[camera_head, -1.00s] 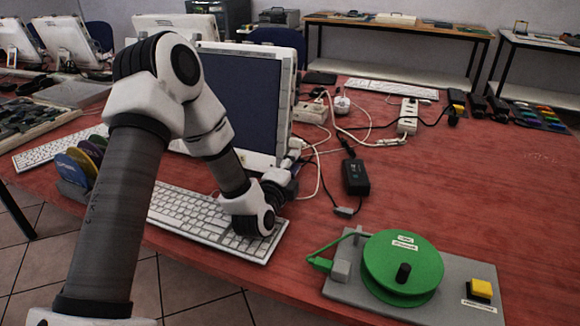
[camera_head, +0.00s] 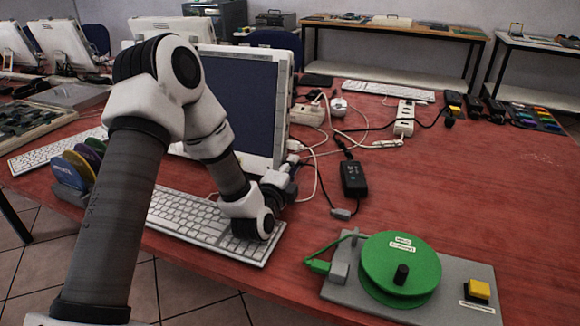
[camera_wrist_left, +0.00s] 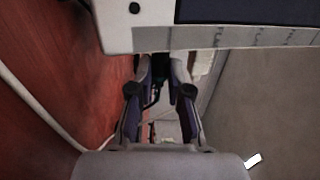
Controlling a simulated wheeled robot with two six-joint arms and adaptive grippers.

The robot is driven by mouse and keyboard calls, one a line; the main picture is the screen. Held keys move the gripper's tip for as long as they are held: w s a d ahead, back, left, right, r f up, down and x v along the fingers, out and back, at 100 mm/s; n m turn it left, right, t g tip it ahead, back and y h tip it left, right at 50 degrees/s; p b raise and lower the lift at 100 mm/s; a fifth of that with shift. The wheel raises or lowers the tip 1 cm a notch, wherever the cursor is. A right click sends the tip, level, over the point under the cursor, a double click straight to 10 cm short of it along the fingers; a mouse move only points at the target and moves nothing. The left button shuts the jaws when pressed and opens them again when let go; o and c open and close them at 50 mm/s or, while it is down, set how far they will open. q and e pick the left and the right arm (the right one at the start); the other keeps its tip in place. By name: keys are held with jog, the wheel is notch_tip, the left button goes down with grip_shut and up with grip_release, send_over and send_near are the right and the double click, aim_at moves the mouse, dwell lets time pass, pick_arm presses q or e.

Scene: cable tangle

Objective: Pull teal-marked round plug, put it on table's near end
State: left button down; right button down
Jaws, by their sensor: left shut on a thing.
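My left gripper (camera_head: 285,187) is low beside the right edge of the white monitor (camera_head: 282,120), just past the end of the keyboard. In the left wrist view my gripper's fingers (camera_wrist_left: 160,78) are closed in on a dark plug (camera_wrist_left: 159,72) right under the monitor's edge (camera_wrist_left: 200,42). I cannot make out a teal mark, nor whether the plug is still seated in the monitor. A thin dark cable runs from near the gripper to a small grey connector (camera_head: 342,213) by the black power adapter (camera_head: 354,178). My right gripper is not in view.
A green reel on a grey base (camera_head: 458,275) with a yellow button stands at the near right. The keyboard (camera_head: 190,222) lies under my arm. White cables and a power strip (camera_head: 404,118) lie behind. The red table's right side (camera_head: 500,190) is clear.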

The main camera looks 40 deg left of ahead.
pick_arm(q)
jog(key=shift+w+d+b, duration=0.15)
jog(key=shift+d+b, duration=0.05)
jog(key=shift+d, duration=0.5)
jog(key=shift+w+d+b, duration=0.15)
jog(key=shift+d, duration=0.5)
jog(key=c, duration=1.8)
grip_release()
grip_shut()
